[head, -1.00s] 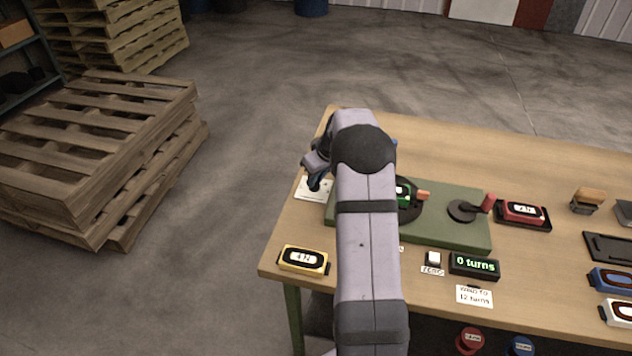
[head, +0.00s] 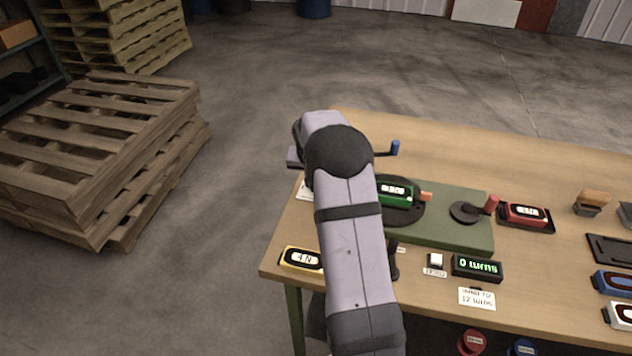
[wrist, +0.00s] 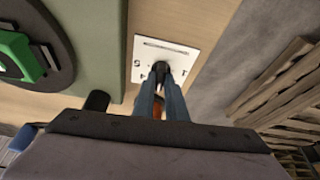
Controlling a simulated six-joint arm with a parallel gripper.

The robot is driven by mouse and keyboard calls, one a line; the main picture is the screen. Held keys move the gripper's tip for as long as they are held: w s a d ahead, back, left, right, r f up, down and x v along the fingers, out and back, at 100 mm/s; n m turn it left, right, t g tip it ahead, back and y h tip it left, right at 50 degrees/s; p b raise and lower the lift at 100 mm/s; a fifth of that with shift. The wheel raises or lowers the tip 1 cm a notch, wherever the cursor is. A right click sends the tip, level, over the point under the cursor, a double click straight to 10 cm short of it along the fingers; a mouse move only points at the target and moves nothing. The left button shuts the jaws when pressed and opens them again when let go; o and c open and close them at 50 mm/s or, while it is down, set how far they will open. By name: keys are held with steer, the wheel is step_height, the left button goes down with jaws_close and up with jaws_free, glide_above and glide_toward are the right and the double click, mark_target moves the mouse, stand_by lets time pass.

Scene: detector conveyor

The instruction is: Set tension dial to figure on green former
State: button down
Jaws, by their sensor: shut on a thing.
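The white dial plate (wrist: 176,50) with small marks lies flat on the table in the wrist view. Its dark knob (wrist: 160,69) is between my fingertips, and my gripper (wrist: 161,82) is shut on it from above. The fingers hide part of the plate's markings, so I cannot read the setting. In the head view only a sliver of the plate (head: 304,191) shows beside my arm, which hides the gripper. The green former (head: 397,191) sits on a black disc on the green base; its pale label is too blurred to read. It also shows in the wrist view (wrist: 18,57).
The green base (head: 450,230) carries a red-handled crank (head: 490,205). A counter (head: 477,267) reads 0 turns, beside a white button (head: 435,260). A yellow former (head: 300,258) reads 4 N. A red former (head: 523,214) is at right. Pallets (head: 100,150) stand left.

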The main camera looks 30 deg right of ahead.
steer(key=shift+m, duration=0.5)
steer(key=c, duration=1.8)
jaws_free()
steer(key=shift+a+r+b, duration=0.1)
steer(key=shift+b, duration=0.2)
steer(key=b+v, duration=0.1)
steer(key=v, duration=0.6)
steer(key=shift+b, duration=0.4)
steer(key=shift+r, duration=0.15)
steer(key=s+a+f+n+g+y, duration=0.1)
steer(key=s+a+n, duration=0.2)
steer(key=s+a, duration=0.4)
steer(key=s+a+f+n+g+y+p, duration=0.1)
steer(key=s+a+f+n, duration=0.1)
steer(key=s+a, duration=0.5)
steer(key=s+a+f+n+g+y+p, duration=0.1)
steer(key=s+a+n, duration=0.3)
steer(key=s, duration=1.2)
steer(key=a, duration=0.3)
steer(key=shift+a+f+g, duration=0.3)
steer(key=shift+f, duration=0.05)
